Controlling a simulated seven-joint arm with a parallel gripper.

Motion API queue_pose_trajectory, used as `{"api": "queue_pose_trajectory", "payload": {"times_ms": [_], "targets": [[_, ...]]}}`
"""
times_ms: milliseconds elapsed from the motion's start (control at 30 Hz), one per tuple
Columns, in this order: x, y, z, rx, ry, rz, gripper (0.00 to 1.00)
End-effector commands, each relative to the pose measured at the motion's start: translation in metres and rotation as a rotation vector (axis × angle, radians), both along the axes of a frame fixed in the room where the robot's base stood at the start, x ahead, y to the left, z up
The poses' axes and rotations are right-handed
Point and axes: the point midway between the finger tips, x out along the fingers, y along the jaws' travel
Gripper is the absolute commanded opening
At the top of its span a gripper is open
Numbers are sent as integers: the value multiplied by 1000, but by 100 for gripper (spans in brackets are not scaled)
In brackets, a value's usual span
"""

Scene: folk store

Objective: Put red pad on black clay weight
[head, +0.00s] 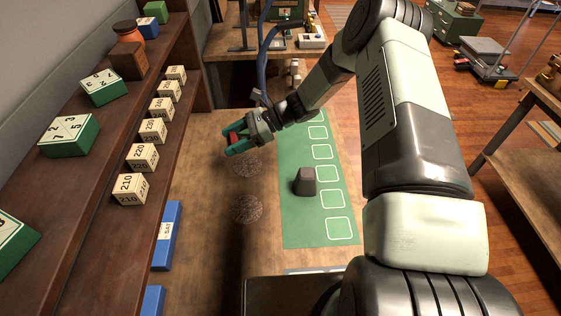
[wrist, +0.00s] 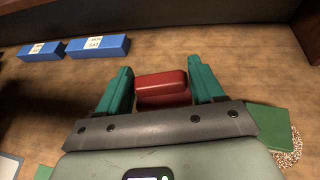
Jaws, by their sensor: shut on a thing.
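My gripper (head: 238,143) has teal fingers and is shut on the red pad (head: 233,138), holding it above the wooden table, left of the green mat. In the wrist view the red pad (wrist: 162,88) sits between the two teal fingers of the gripper (wrist: 162,92). The black clay weight (head: 305,181) is a dark tapered block standing on the green mat, to the right of and nearer than my gripper in the head view. I do not see the weight in the wrist view.
The green mat (head: 297,226) has a column of white outlined squares. Two round speckled patches (head: 246,209) mark the table. Blue boxes (head: 166,236) lie at the table's left edge. A shelf (head: 75,200) at left holds numbered blocks. The table between gripper and weight looks clear.

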Motion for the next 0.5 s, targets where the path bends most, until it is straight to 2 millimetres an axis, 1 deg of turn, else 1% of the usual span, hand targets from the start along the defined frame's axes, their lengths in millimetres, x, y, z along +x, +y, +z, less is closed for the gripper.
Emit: {"api": "queue_pose_trajectory", "payload": {"times_ms": [33, 67, 167, 200, 233, 300, 400, 500], "targets": [[0, -12, 4, 2, 1, -25, 38], [0, -19, 7, 5, 1, -43, 38], [-5, -54, 21, 17, -2, -133, 38], [-8, -71, 27, 20, -3, -177, 38], [-12, -83, 32, 22, -5, -210, 38], [-22, -112, 42, 25, -6, -292, 38], [-40, -146, 55, 21, -7, -398, 38], [-57, -171, 64, 12, -6, -484, 38]]}}
